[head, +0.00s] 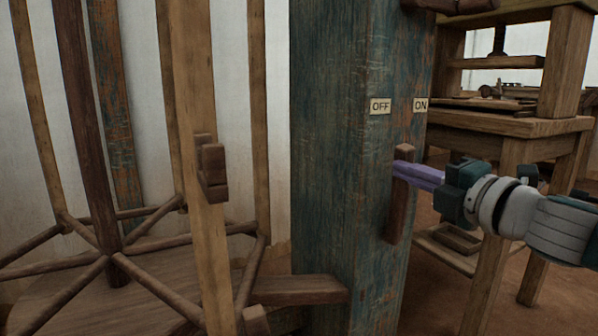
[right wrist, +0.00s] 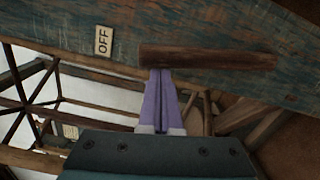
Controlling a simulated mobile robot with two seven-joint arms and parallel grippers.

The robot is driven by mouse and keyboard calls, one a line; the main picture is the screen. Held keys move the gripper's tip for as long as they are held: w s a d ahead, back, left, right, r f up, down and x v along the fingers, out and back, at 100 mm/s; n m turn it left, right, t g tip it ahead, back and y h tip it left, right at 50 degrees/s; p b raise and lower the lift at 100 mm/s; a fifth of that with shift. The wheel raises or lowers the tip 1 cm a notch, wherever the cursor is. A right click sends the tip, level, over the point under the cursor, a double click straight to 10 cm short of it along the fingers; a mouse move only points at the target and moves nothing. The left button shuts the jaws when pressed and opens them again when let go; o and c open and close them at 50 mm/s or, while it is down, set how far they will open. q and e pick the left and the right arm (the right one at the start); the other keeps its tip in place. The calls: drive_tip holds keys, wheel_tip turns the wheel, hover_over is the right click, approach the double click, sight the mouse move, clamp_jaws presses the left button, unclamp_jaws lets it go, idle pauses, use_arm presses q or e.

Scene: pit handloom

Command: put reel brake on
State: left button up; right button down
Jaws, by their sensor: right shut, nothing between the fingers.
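A dark wooden brake lever (head: 396,215) hangs nearly upright on a worn teal post. Its top end lies below and between the OFF label (head: 380,106) and the ON label (head: 421,105). In the right wrist view the lever (right wrist: 215,57) has one end close to the OFF label (right wrist: 103,40). My right gripper (head: 397,168) is shut and empty, its purple fingers crossing the lever's upper part in the head view. In the right wrist view its fingertips (right wrist: 160,72) meet the lever's edge; I cannot tell whether they touch. My left gripper is out of view.
The teal post (head: 335,150) stands mid-picture. A large wooden reel (head: 110,250) with upright bars and spokes stands to its left. A wooden beam (head: 300,290) sticks out at the post's foot. A wooden bench frame (head: 540,125) stands behind my right arm, over brown floor.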

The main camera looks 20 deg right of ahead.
drive_tip(key=d+m, duration=0.5)
drive_tip(key=d, duration=0.3)
drive_tip(key=shift+w+r+m, duration=0.3)
drive_tip(key=shift+r, duration=0.05)
drive_tip(key=shift+p, duration=0.35)
